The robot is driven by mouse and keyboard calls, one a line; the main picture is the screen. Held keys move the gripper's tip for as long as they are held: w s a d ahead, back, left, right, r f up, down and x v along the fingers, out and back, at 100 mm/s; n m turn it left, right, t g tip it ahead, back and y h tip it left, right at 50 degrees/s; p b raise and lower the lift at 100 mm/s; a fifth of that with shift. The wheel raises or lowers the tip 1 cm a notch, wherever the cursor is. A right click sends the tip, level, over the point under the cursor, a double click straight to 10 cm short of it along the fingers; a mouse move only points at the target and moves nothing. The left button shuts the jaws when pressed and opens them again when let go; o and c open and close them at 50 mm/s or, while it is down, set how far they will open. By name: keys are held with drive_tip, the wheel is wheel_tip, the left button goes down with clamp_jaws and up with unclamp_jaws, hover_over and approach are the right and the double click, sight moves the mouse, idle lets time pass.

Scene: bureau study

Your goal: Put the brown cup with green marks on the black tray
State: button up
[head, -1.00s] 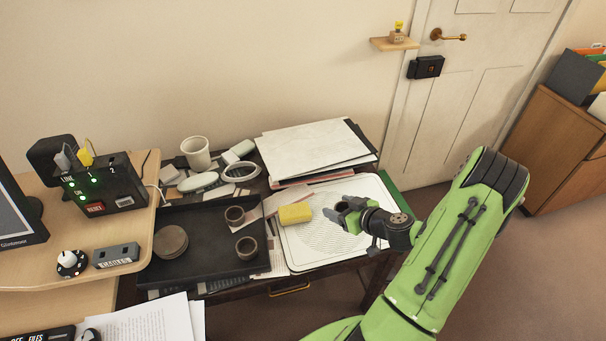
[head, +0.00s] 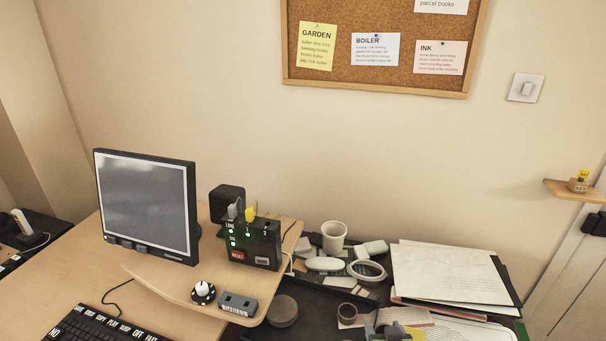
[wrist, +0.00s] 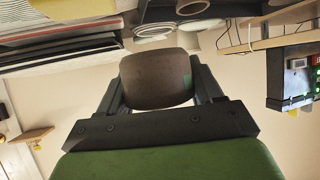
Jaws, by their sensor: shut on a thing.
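A brown cup (wrist: 150,78) with a green mark on its side is in my gripper (wrist: 158,82) in the wrist view. The fingers are shut on either side of it. In the head view only a bit of my gripper shows at the bottom edge, and the held cup cannot be made out there. The black tray (head: 318,303) lies at the bottom of the head view, partly cut off. On it are a round brown lidlike thing (head: 283,311) and another brown cup (head: 347,313).
A white cup (head: 334,236) and several light objects stand behind the tray. A stack of papers (head: 445,272) lies to the right. A black box with green lights (head: 254,244) and a monitor (head: 146,205) stand on the desk at left.

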drive_tip(key=shift+w+a+r+p, duration=0.1)
drive_tip(key=shift+a+r+p, duration=0.1)
drive_tip(key=shift+a+r, duration=0.45)
drive_tip(key=shift+a+r+p, duration=0.15)
drive_tip(key=shift+a+r, duration=0.15)
drive_tip(key=shift+a, duration=0.8)
drive_tip(key=shift+w+a+r+p, duration=0.1)
drive_tip(key=shift+a+r+p, duration=0.1)
drive_tip(key=shift+a+r, duration=0.45)
drive_tip(key=shift+a+f, duration=0.15)
drive_tip(key=shift+f, duration=0.1)
